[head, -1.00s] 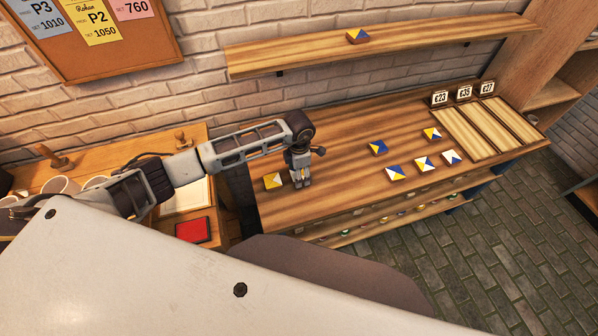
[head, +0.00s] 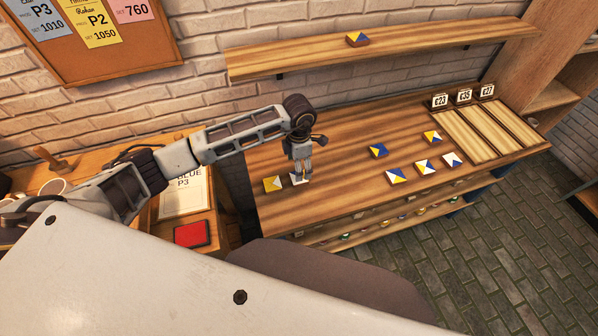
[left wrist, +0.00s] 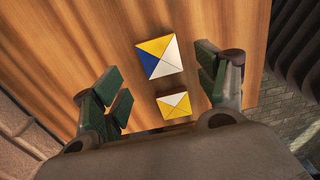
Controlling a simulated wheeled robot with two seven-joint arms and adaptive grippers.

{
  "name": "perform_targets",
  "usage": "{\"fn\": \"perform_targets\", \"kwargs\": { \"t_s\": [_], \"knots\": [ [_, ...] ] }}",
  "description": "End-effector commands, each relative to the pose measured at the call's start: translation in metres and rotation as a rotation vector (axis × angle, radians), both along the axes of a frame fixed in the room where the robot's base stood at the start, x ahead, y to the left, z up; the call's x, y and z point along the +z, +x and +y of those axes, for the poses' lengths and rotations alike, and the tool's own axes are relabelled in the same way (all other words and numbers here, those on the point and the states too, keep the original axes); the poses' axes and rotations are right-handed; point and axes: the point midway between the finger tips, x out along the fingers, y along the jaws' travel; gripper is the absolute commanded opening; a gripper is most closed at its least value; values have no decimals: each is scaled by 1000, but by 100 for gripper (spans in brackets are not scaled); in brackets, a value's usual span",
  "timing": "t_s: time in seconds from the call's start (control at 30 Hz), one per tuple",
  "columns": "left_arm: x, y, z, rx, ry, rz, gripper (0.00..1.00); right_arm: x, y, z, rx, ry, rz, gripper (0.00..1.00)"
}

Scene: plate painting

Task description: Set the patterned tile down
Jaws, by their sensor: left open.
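My left gripper (head: 302,178) is over the left end of the wooden worktop, open and empty. A mostly hidden tile with a white part (head: 295,180) lies just behind its fingers. A yellow and white tile (head: 272,184) lies just left of it. In the left wrist view, a blue, yellow and white tile (left wrist: 158,57) lies on the wood between the spread fingers (left wrist: 160,82), apart from both. A smaller-looking yellow and white tile (left wrist: 174,105) lies close to it. My right gripper is not in view.
Several blue, yellow and white tiles (head: 397,175) lie on the worktop further right. Wooden slats (head: 484,130) with number cards (head: 464,94) are at its right end. One tile (head: 357,39) sits on the wall shelf (head: 440,46). A red pad (head: 192,234) lies at left.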

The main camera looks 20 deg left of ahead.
Motion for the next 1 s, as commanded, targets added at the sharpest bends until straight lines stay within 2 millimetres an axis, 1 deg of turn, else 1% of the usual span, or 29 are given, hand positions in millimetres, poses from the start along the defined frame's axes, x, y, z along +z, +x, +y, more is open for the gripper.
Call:
{"fn": "perform_targets", "kwargs": {
  "t_s": [0.2, 0.3, 0.43, 0.6, 1.0],
  "knots": [
    [32, 1, 1, 0, 0, -2, 73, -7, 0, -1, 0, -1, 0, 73],
    [44, 1, 0, 0, 0, -2, 73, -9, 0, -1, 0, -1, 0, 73],
    [55, 0, 0, 1, 1, -1, 73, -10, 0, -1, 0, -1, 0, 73],
    [61, 0, 0, 0, 0, 0, 73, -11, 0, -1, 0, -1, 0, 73],
    [61, 0, 0, 1, 1, 1, 73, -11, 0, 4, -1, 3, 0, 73]
  ]
}}
